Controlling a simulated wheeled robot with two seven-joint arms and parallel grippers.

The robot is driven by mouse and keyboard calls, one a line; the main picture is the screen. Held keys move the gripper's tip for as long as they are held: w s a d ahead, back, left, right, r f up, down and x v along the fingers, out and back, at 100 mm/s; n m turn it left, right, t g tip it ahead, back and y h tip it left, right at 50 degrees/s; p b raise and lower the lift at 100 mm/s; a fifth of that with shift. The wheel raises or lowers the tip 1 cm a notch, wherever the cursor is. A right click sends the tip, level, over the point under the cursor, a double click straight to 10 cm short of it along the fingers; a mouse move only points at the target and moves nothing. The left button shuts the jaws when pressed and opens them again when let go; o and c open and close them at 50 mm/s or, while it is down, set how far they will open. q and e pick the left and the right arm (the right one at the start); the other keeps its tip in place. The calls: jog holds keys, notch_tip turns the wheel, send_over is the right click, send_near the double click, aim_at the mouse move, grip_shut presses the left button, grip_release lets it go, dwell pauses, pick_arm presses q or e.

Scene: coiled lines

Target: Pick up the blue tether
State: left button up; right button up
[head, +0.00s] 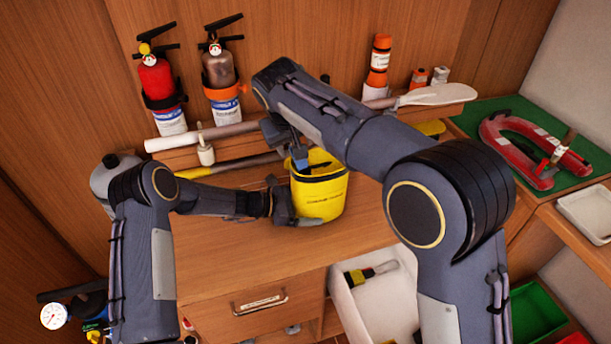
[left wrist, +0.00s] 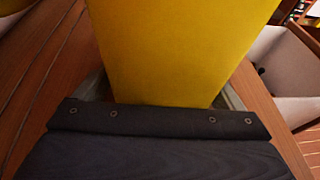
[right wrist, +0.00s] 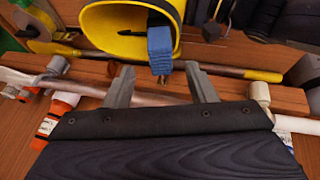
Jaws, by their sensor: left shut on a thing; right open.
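The blue tether (right wrist: 160,42) is a folded blue strap at the mouth of a yellow bucket (head: 325,190). In the head view the tether (head: 300,158) shows at the bucket's rim, partly behind my right arm. My right gripper (right wrist: 162,84) is open and empty, its fingers pointing at the tether, whose lower end lies just past and between the fingertips. My left gripper (head: 296,208) is shut on the bucket low on its side. The yellow wall (left wrist: 175,50) fills the space between its fingers in the left wrist view.
Behind the bucket are a wooden ledge with poles, a paddle (head: 438,95) and an orange canister (head: 378,65). Two extinguishers (head: 158,85) hang at the back left. A white bin (head: 380,300) stands at front right.

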jog(key=x, duration=0.5)
jog(key=shift+f, duration=0.2)
grip_shut()
jog(key=shift+r, duration=0.1)
